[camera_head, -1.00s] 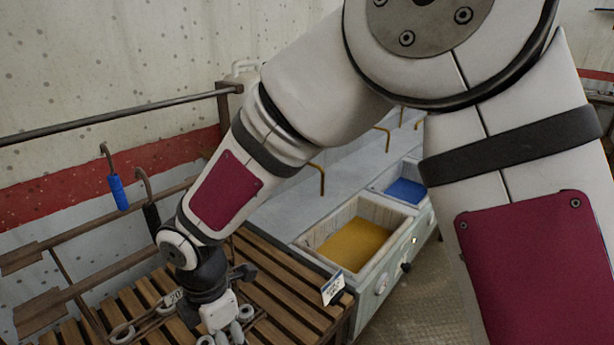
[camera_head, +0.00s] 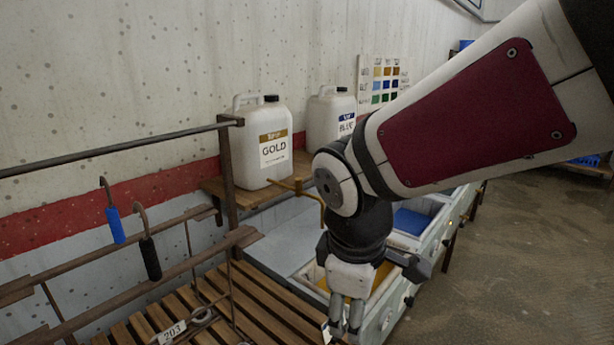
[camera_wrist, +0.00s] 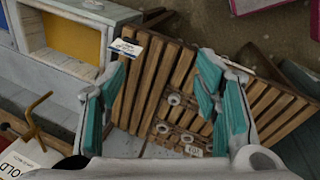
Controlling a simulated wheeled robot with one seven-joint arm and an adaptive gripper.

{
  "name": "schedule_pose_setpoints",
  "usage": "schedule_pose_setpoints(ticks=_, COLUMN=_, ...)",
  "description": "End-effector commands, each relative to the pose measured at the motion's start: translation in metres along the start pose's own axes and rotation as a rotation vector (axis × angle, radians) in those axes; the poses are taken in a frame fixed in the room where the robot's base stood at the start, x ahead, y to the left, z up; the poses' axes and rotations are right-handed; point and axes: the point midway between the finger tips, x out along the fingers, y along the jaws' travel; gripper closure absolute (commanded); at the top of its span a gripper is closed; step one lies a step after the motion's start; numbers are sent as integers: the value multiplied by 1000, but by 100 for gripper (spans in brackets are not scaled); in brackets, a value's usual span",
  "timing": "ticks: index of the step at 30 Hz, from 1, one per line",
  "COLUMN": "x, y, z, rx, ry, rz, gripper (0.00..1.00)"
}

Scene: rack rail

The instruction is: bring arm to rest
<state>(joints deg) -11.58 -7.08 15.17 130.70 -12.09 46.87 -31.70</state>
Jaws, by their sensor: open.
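My gripper (camera_head: 345,322) points down in the head view, over the right end of the slatted wooden bench (camera_head: 262,312) and the near edge of the gold vat (camera_head: 385,272). In the wrist view my gripper (camera_wrist: 165,100) shows its two teal-padded fingers spread wide, with nothing between them but bench slats (camera_wrist: 160,75) further off. My arm reaches in from the upper right, bent at the wrist joint. The fingertips are partly cut off in the head view.
A jug marked GOLD (camera_head: 264,145) and a blue-labelled jug (camera_head: 330,118) stand on a shelf by the wall. Blue-handled (camera_head: 115,224) and black-handled (camera_head: 150,258) hooks hang at left. A tag marked 203 (camera_head: 172,332) lies on the bench. Open floor (camera_head: 520,250) is at right.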

Motion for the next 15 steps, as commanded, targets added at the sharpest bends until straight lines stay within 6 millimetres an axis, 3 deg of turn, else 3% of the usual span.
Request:
schedule_pose_setpoints(ticks=3, x=-26, y=5, z=44, rx=265, ry=24, rz=36, gripper=43)
schedule_pose_setpoints(ticks=9, x=-55, y=-7, z=108, rx=702, ry=92, rz=62, gripper=43)
schedule_pose_setpoints(ticks=15, x=-70, y=-27, z=147, rx=1029, ry=173, rz=54, gripper=43)
